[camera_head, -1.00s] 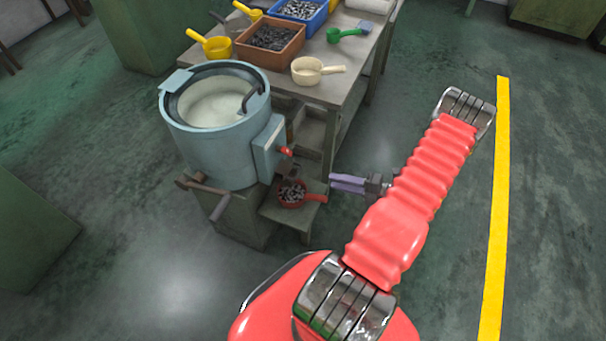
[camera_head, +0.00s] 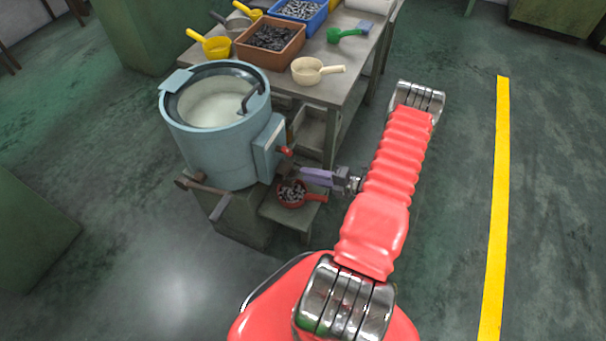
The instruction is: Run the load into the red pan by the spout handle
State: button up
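The blue-grey round machine (camera_head: 215,140) stands at the left with a pale, hollow bowl inside its rim. A small red knob (camera_head: 285,151) is on the side box of the machine, above a dark spout area (camera_head: 284,170). The red pan (camera_head: 313,197) sits on a low shelf below it, with small grey metal pieces inside and its handle pointing right. My gripper (camera_head: 303,174) reaches in from the right, just above the pan and below the red knob. Its fingertips lie close to the dark spout area; I cannot tell whether they touch or enclose anything.
A workbench (camera_head: 318,92) behind holds a brown bin (camera_head: 270,55), a blue bin (camera_head: 300,28), a cream scoop (camera_head: 308,71), a yellow scoop (camera_head: 217,47) and a green scoop (camera_head: 340,36). A lever (camera_head: 203,184) juts from the machine's stand.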

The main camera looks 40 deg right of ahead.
jog(key=x, duration=0.3)
jog(key=shift+c, duration=0.4)
grip_shut()
dwell(0.4)
